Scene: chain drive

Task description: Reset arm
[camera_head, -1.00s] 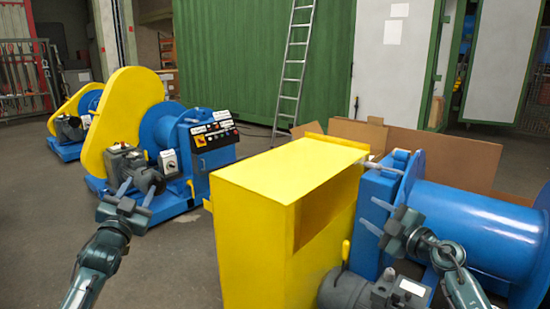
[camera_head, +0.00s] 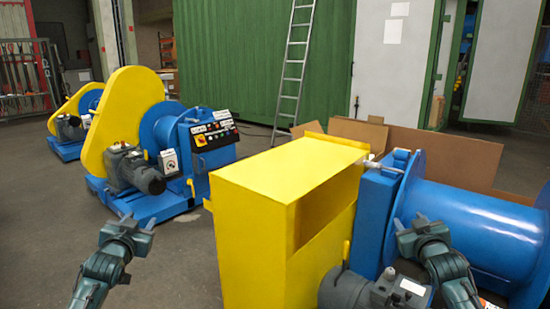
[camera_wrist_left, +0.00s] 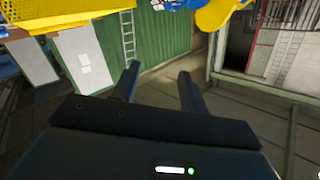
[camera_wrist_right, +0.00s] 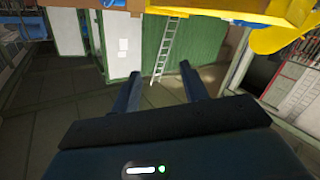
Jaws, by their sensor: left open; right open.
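My left gripper (camera_head: 138,222) is at the lower left of the head view, in front of the further winch. It is open and empty, and its two fingers also stand apart in the left wrist view (camera_wrist_left: 158,80). My right gripper (camera_head: 409,219) is at the lower right, in front of the blue drum (camera_head: 470,225) of the near machine. It is open and empty, and its spread fingers also show in the right wrist view (camera_wrist_right: 160,83). I cannot tell whether its fingertips touch the machine.
A yellow housing (camera_head: 262,240) stands between my arms, with a grey motor (camera_head: 350,288) at its foot. A blue and yellow winch (camera_head: 125,120) stands behind on the left. A ladder (camera_head: 292,80) leans on a green container (camera_head: 230,60). Bare floor (camera_head: 180,270) shows at the lower left.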

